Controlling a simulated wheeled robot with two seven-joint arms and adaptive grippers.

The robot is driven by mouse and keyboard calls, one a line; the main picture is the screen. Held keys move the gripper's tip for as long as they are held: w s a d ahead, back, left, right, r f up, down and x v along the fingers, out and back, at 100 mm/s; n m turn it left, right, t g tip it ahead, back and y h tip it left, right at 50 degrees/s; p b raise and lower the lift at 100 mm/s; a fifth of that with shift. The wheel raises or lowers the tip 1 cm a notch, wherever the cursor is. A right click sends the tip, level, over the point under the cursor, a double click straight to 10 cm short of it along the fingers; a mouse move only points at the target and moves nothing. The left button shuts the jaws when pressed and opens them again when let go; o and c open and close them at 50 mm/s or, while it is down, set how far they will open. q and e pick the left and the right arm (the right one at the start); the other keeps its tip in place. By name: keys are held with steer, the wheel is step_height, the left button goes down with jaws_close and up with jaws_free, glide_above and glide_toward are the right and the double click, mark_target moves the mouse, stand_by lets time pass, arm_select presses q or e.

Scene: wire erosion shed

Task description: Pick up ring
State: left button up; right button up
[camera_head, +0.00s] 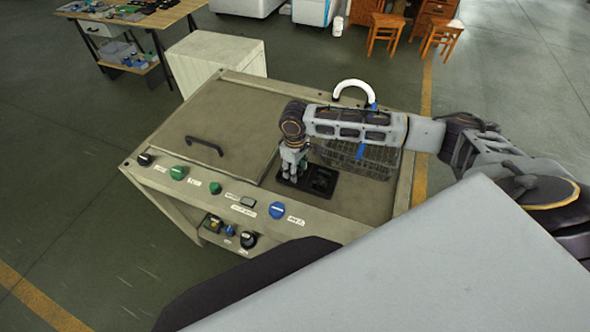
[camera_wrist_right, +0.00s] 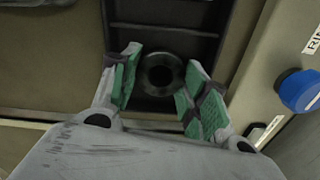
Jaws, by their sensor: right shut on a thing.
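The dark metal ring (camera_wrist_right: 161,75), with a round hole through it, sits between the green-padded fingers of my right gripper (camera_wrist_right: 161,90) in the right wrist view. My right gripper also shows in the head view (camera_head: 289,174), pointing down at the black tray (camera_head: 318,182) on the machine top. It is shut on the ring, low over the tray's compartments. In the head view the ring is hidden by the gripper. My left gripper is not in view.
The machine cabinet (camera_head: 232,119) has a lid with a black handle (camera_head: 204,146) and a front panel with a blue knob (camera_head: 277,210), which also shows in the wrist view (camera_wrist_right: 299,90). A wire basket (camera_head: 375,160) and a white curved pipe (camera_head: 354,86) stand behind my right arm.

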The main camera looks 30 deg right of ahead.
step_height(320, 180, up, 10)
stand_by(0.6)
steer(key=shift+f, duration=0.15)
stand_by(0.5)
